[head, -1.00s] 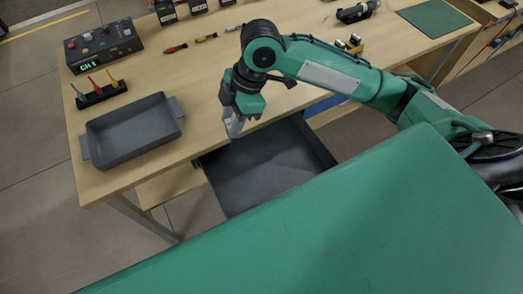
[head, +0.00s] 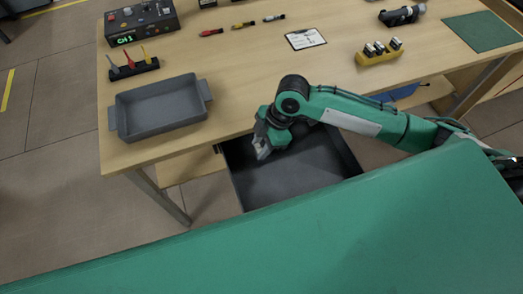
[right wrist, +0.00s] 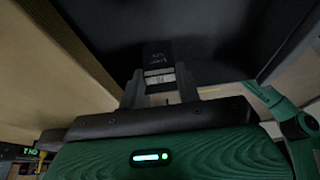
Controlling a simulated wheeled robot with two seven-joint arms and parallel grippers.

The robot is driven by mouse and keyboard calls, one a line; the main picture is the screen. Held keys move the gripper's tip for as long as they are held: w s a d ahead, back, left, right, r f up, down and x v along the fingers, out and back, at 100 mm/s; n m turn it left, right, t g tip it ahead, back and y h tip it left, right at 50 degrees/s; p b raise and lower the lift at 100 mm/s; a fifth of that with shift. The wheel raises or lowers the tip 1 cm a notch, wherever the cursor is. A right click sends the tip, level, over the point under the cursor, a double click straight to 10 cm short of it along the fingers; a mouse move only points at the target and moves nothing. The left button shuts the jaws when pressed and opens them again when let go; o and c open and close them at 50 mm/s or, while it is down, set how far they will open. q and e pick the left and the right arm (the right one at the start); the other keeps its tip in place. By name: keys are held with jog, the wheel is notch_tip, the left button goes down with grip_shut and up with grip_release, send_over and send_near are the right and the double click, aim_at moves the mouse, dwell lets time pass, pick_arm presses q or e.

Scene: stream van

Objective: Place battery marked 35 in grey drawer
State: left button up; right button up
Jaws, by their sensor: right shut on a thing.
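The grey drawer (head: 310,170) is pulled out below the front edge of the table, and its inside looks empty where I see it. My right gripper (head: 262,150) is over the left part of the drawer, pointing down. In the right wrist view the right gripper (right wrist: 160,92) is shut on a dark battery (right wrist: 157,56) with a pale label band. The number on it is too small and dark to read. The dark drawer floor (right wrist: 225,35) lies behind the battery. My right arm hides part of the drawer. My left gripper is not in view.
A grey tray (head: 160,122) stands at the table's left. A yellow holder (head: 372,58) with several small items, a clipboard (head: 305,39), screwdrivers (head: 243,25), a control box (head: 140,24) and a green mat (head: 484,32) are on the table. My green body fills the front.

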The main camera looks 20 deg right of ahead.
jog(key=shift+f, duration=2)
jog(key=o, duration=1.1)
jog(key=shift+f, duration=0.1)
jog(key=shift+c, duration=0.2)
jog(key=v, duration=1.2)
